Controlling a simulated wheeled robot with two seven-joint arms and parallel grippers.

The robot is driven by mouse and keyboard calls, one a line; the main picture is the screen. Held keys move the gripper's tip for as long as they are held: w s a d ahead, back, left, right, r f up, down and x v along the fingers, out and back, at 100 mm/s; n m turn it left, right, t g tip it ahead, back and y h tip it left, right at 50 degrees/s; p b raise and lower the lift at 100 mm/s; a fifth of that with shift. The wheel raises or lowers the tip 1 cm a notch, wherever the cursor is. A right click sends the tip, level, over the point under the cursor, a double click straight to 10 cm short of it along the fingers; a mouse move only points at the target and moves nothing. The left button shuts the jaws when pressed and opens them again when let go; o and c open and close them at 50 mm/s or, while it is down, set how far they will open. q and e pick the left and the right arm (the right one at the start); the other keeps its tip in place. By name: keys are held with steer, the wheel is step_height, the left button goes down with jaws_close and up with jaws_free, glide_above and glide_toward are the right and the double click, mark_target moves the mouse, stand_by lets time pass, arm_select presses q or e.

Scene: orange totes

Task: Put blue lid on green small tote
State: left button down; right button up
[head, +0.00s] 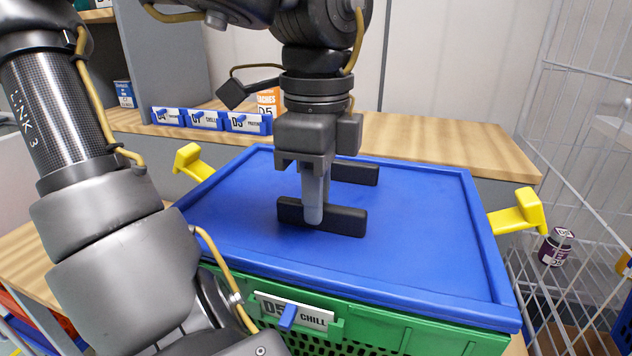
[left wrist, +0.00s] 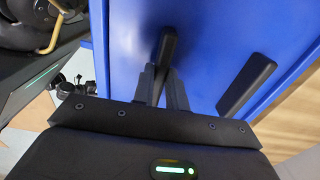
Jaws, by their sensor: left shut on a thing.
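The blue lid (head: 420,225) lies over the top of the green small tote (head: 380,330) in the head view. It looks roughly level, and whether it is fully seated all round cannot be told. Two black handles stand on the lid; the far handle (head: 354,173) is free. My left gripper (head: 315,215) comes down from above and is shut on the near handle (head: 345,220). In the left wrist view, the fingers (left wrist: 160,85) close around one handle (left wrist: 168,48), and the other handle (left wrist: 246,85) lies to the right. My right gripper is not in view.
Yellow handles (head: 518,213) stick out at both sides of the tote. A wooden counter (head: 440,145) with small blue labelled bins (head: 205,119) runs behind. A white wire rack (head: 585,150) stands close on the right, with a purple can (head: 556,247) in it.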

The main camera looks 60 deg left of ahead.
arm_select(q)
steer(key=shift+f+b, duration=0.35)
steer(key=shift+b, duration=0.15)
stand_by(0.5)
steer(key=c, duration=1.3)
jaws_free()
steer(key=shift+c, duration=0.2)
step_height(320, 180, up, 9)
steer(key=p, duration=0.8)
steer(key=shift+f, duration=0.2)
steer(key=w+a+r+p, duration=0.25)
steer(key=w+p, duration=0.25)
steer(key=w, duration=0.3)
steer(key=w+a+r+p, duration=0.1)
steer(key=w+r+p, duration=0.35)
steer(key=w, duration=0.35)
steer(key=w+a+f+p, duration=0.1)
steer(key=w+a+p, duration=0.6)
steer(key=w, duration=0.2)
steer(key=shift+f, duration=0.4)
